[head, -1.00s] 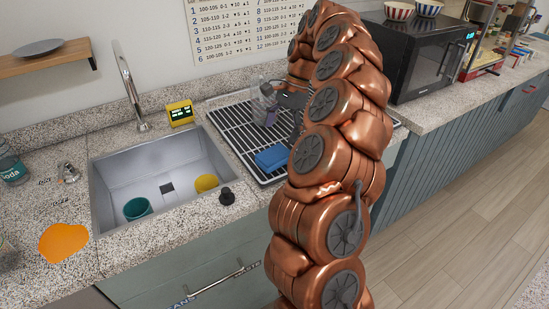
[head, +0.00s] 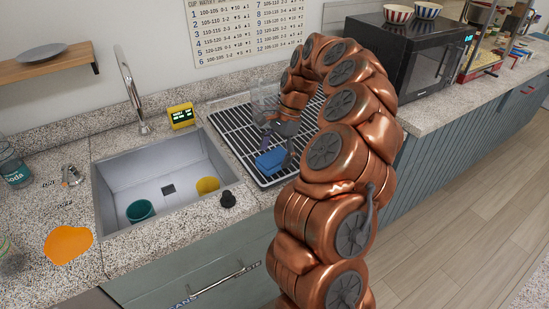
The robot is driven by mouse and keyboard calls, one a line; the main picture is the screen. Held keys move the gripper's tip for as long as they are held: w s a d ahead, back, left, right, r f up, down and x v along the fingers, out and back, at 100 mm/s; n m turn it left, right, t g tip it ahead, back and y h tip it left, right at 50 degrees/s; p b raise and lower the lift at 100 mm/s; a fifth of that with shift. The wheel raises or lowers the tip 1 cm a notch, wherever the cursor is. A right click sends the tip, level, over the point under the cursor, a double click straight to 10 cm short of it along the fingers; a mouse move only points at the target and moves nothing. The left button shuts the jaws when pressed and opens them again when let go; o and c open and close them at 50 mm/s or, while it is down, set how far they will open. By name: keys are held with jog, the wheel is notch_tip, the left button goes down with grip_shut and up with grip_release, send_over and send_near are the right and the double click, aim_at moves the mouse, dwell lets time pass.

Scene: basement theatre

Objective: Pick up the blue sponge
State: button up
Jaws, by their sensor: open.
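The blue sponge (head: 269,162) lies on the black drying rack (head: 233,132), near its front edge, to the right of the sink. My gripper (head: 280,148) is open and points down at the sponge from above and behind. One dark finger shows at the right side of the sponge. I cannot tell whether the fingers touch it. My copper arm arches over the rack and hides its right part.
The metal sink (head: 150,175) holds a teal cup (head: 140,211) and a yellow item (head: 207,186). A black stopper (head: 228,200) stands on the counter near the rack. A clear container (head: 264,95) stands behind my gripper. A microwave (head: 425,60) is at the right.

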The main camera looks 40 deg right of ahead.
jog(key=shift+a+f, duration=0.3)
jog(key=shift+f, duration=0.25)
jog(key=shift+f, duration=0.3)
dwell(0.5)
jog(key=c, duration=0.9)
jog(key=shift+r, duration=0.1)
jog(key=shift+c, duration=0.2)
